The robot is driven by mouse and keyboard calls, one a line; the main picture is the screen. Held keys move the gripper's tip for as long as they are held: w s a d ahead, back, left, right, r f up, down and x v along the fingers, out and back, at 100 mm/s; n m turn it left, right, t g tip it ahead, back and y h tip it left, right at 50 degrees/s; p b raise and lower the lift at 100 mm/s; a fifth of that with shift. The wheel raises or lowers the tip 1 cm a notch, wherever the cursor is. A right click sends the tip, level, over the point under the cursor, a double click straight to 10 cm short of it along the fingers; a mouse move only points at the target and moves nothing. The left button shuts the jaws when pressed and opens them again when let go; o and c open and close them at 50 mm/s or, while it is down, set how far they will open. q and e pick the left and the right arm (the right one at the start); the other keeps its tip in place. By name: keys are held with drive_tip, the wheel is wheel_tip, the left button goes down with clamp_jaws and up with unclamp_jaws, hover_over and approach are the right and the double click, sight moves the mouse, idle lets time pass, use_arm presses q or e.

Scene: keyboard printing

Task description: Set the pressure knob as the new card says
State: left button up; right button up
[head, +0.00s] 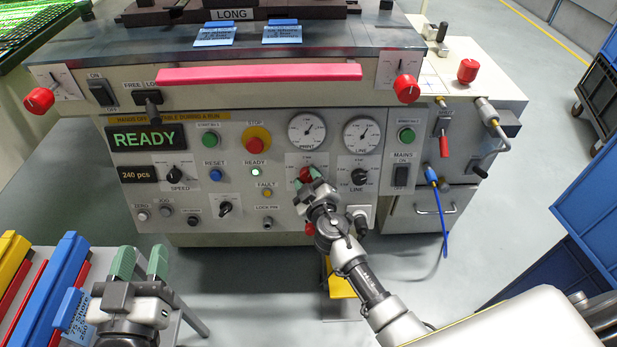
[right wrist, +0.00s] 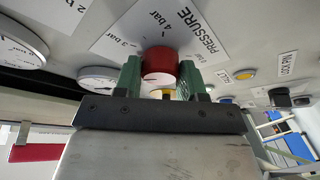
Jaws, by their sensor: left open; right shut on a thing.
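The red pressure knob (head: 305,174) is on the front panel, below the PRINT gauge (head: 307,131). My right gripper (head: 311,186) is shut on it. In the right wrist view the knob (right wrist: 160,64) sits between the green fingers (right wrist: 160,80), with its plate (right wrist: 122,30) marked PRESSURE, 2 bar, 3 bar and 4 bar around it. I cannot tell exactly where its pointer stands. A blue card (head: 74,316) with small print, hard to read, is at the lower left. My left gripper (head: 141,262) is open and empty, just right of that card.
The panel shows READY (head: 148,138) and 240 pcs (head: 138,174). The LINE knob (head: 359,176) is close right of my right gripper. Blue crates (head: 575,190) stand at the right.

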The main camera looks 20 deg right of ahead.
drive_tip(key=n+p, duration=0.1)
drive_tip(key=n+y+p, duration=0.1)
drive_tip(key=n+p, duration=0.1)
drive_tip(key=shift+r+g, duration=0.25)
drive_tip(key=shift+g, duration=0.15)
drive_tip(key=n+p, duration=0.2)
drive_tip(key=shift+f+n+g+y+p, duration=0.1)
drive_tip(key=shift+n+g+y+p, duration=0.25)
drive_tip(key=shift+n+g+y, duration=0.05)
use_arm(q)
drive_tip(key=s+a+f+g+y, duration=0.2)
drive_tip(key=s+a+f+g, duration=0.1)
drive_tip(key=s+f+g, duration=0.2)
drive_tip(key=s+a+f+g+y, duration=0.2)
drive_tip(key=s+f+g, duration=0.3)
drive_tip(key=s+g, duration=0.3)
drive_tip(key=shift+a+f+n+g+p, duration=0.2)
drive_tip(key=shift+a+n+g+p, duration=0.25)
drive_tip(key=shift+g, duration=0.45)
use_arm(e)
drive_tip(key=shift+n, duration=0.4)
use_arm(q)
drive_tip(key=shift+s, duration=0.1)
use_arm(e)
drive_tip(key=shift+f, duration=0.1)
drive_tip(key=o, duration=0.9)
